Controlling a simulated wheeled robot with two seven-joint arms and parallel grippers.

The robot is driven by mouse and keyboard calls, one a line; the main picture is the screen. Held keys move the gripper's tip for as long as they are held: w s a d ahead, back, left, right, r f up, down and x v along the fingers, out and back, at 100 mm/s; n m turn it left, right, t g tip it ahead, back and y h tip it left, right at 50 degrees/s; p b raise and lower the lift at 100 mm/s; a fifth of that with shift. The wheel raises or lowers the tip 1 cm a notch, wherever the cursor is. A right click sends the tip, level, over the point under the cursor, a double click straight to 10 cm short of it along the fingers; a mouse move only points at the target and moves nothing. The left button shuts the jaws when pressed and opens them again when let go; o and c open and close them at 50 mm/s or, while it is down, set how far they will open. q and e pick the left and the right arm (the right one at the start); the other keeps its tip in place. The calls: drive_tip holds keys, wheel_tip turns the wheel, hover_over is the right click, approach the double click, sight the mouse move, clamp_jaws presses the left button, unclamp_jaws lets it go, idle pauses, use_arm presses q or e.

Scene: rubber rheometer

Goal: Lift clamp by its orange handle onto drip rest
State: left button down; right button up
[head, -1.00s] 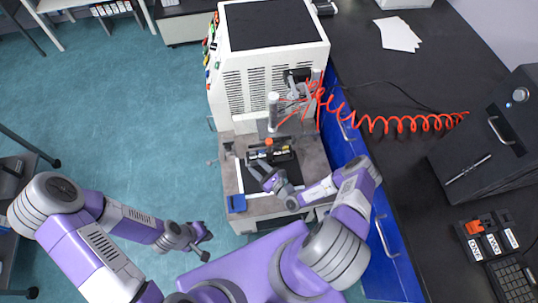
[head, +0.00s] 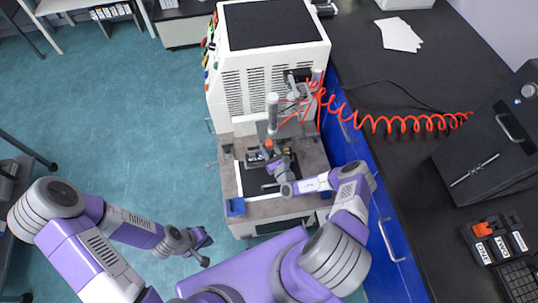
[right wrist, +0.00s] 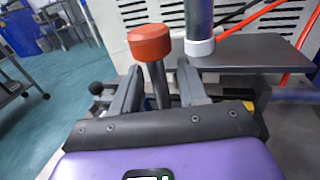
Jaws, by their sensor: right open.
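The clamp's orange handle (head: 268,144) is a round knob low at the front of the white machine. In the right wrist view the orange handle (right wrist: 149,42) tops a metal stem that stands between my fingers. My right gripper (right wrist: 158,84) is open, one finger on each side of the stem; I cannot tell whether either touches it. In the head view my right gripper (head: 272,160) covers part of the dark clamp body (head: 254,157). My left gripper (head: 203,246) hangs over the floor, away from the clamp; its opening is unclear. I cannot identify the drip rest.
The white machine (head: 270,75) stands behind the clamp, with a vertical metal cylinder (head: 272,110) close to the handle. A blue item (head: 235,207) sits at the worktop's front left. A coiled red hose (head: 400,124) runs to the black bench (head: 400,80) at right.

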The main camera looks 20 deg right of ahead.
clamp_jaws()
drive_tip(key=shift+r, duration=0.15)
